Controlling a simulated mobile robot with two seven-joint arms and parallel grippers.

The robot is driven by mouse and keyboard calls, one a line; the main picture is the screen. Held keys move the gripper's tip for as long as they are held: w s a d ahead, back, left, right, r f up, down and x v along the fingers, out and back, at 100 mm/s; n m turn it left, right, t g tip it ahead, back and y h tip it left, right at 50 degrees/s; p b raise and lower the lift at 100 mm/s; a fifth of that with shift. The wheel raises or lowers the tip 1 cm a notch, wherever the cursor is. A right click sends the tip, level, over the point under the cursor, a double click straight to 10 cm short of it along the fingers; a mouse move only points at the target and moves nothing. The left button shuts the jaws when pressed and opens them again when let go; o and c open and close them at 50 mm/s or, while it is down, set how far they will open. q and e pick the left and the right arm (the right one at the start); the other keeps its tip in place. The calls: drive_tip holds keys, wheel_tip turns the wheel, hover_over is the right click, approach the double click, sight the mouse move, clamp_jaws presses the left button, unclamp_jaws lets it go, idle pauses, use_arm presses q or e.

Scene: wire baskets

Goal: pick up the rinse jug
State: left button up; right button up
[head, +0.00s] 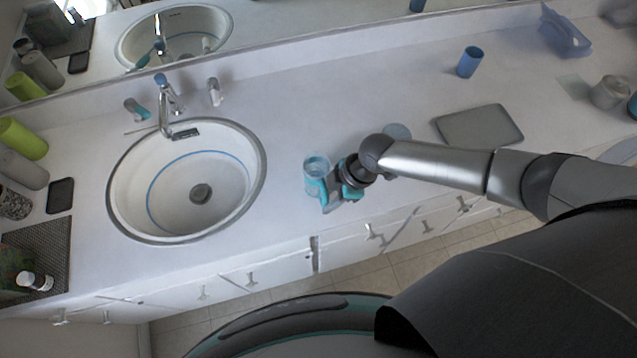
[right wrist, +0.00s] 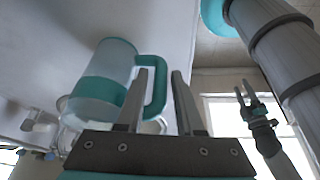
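The rinse jug (head: 316,168) is a translucent cup with a teal band and a teal handle. It stands on the white counter to the right of the sink, and it also shows in the right wrist view (right wrist: 103,88). My right gripper (head: 329,197) is beside the jug on its handle side. In the right wrist view its fingers (right wrist: 159,76) are apart, with the handle at and partly behind the left finger and reaching into the gap. They are not closed on it. My left gripper (right wrist: 246,98) shows only in the right wrist view, away from the counter, fingers apart.
The round sink (head: 255,190) is left of the jug. A blue cup (head: 470,62) and a grey flat tray (head: 480,125) are farther right, and a pale round item (head: 396,131) lies behind my right arm. Counter behind the jug is clear.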

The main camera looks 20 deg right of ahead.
drive_tip(key=shift+a+f, duration=0.1)
drive_tip(key=shift+f, duration=0.2)
clamp_jaws()
idle(1.3)
